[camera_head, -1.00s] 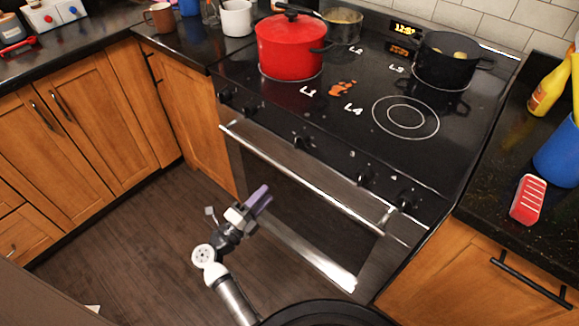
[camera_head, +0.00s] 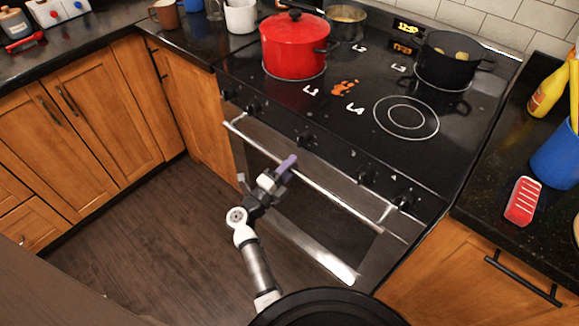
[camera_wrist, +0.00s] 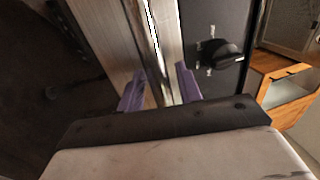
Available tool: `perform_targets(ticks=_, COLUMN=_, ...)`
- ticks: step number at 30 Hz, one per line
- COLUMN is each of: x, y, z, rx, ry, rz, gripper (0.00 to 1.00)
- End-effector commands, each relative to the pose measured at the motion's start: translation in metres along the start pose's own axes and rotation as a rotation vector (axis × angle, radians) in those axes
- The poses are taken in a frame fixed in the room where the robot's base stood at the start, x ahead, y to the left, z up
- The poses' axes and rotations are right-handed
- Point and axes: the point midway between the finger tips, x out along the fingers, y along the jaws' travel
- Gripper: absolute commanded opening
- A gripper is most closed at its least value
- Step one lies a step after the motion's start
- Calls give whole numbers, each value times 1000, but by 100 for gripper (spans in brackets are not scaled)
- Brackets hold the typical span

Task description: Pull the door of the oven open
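The oven (camera_head: 320,215) has a dark door with a long silver bar handle (camera_head: 340,200) across its top. The door looks shut. My gripper (camera_head: 289,163) is at the handle, left of its middle. In the wrist view, the two purple fingers of my gripper (camera_wrist: 160,88) stand apart, one on each side of the handle (camera_wrist: 153,35). I see no clear grip on the bar. The exact gap between fingers and bar is hard to tell.
Black knobs (camera_head: 306,140) line the front panel just above the handle; one knob (camera_wrist: 222,53) is close to the fingers in the wrist view. A red pot (camera_head: 294,48) and a black pot (camera_head: 446,62) stand on the stovetop. The wooden floor (camera_head: 150,250) in front is clear.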

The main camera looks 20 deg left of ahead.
Motion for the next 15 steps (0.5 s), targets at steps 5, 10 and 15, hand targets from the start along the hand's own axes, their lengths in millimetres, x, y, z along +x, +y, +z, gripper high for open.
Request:
perform_targets(ticks=5, x=0, y=0, z=0, rx=0, ry=0, rz=0, gripper=11)
perform_targets(ticks=10, x=0, y=0, z=0, rx=0, ry=0, rz=0, gripper=0)
perform_targets(ticks=15, x=-2, y=0, z=0, rx=0, ry=-1, rz=-2, gripper=0)
